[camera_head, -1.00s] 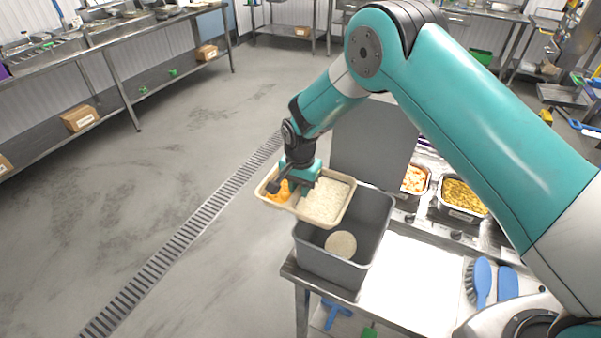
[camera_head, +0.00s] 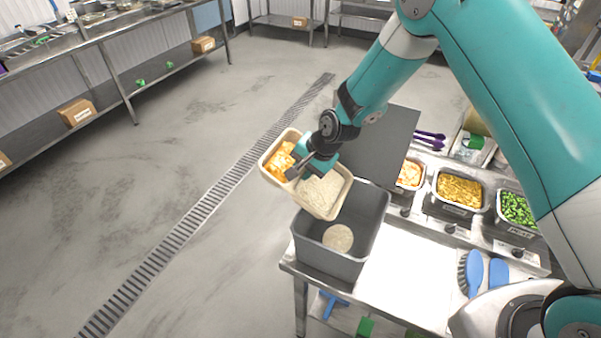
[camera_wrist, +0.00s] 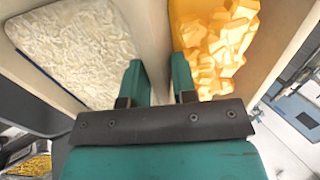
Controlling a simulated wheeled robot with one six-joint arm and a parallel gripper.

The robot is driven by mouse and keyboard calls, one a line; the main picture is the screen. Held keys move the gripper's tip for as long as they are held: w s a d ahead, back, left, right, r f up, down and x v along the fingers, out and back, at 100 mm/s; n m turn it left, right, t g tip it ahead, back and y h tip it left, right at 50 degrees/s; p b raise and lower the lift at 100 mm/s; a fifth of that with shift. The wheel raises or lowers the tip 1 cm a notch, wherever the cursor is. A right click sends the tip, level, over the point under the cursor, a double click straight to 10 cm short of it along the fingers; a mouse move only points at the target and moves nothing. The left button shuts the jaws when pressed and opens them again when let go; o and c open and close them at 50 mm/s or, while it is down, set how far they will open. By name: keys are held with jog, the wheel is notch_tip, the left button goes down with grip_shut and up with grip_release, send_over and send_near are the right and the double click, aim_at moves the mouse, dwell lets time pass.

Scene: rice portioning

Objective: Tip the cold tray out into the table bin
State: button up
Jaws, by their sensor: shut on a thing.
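The cold tray (camera_head: 345,181) is a cream tray with two compartments, one with white rice (camera_head: 322,193) and one with orange chunks (camera_head: 281,162). My gripper (camera_head: 309,165) is shut on the tray's middle divider. In the wrist view my gripper's fingers (camera_wrist: 160,85) straddle the divider, with rice (camera_wrist: 85,45) on the left and orange chunks (camera_wrist: 215,45) on the right. The tray is tilted, its rice end lower and above the grey table bin (camera_head: 335,262). Its orange end hangs out over the floor. A round pale patch (camera_head: 338,238) lies in the bin.
The bin stands at the left end of a steel table with a white board (camera_head: 405,285). A grey panel (camera_head: 380,145) stands behind it. Food pans (camera_head: 459,190) line the right side. Blue brushes (camera_head: 473,270) lie on the right. Floor to the left is clear.

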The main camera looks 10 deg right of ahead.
jog(key=shift+s+d+r+t+y+b, duration=0.3)
jog(key=shift+d+r+t+y+b, duration=0.2)
jog(key=shift+r+y+b, duration=0.2)
jog(key=shift+s+d+r+t+y+b, duration=0.3)
jog(key=shift+r+t+y+b, duration=0.2)
jog(key=shift+r+y+b, duration=0.2)
jog(key=s+d+r+t+y+b, duration=0.4)
jog(key=d+t+y+b, duration=0.1)
jog(key=b, duration=1.5)
jog(key=shift+s+d+r+y+b, duration=0.25)
jog(key=shift+s+d+y+b, duration=0.1)
jog(key=shift+d+y, duration=0.55)
jog(key=b, duration=0.4)
jog(key=shift+d, duration=0.3)
jog(key=b, duration=0.2)
jog(key=shift+s+d+y+b, duration=0.1)
jog(key=shift+s+y+b, duration=0.1)
jog(key=shift+y+b, duration=0.1)
jog(key=shift+s+r+b, duration=0.2)
jog(key=shift+r+b, duration=0.05)
jog(key=shift+b, duration=0.5)
jog(key=shift+r, duration=0.1)
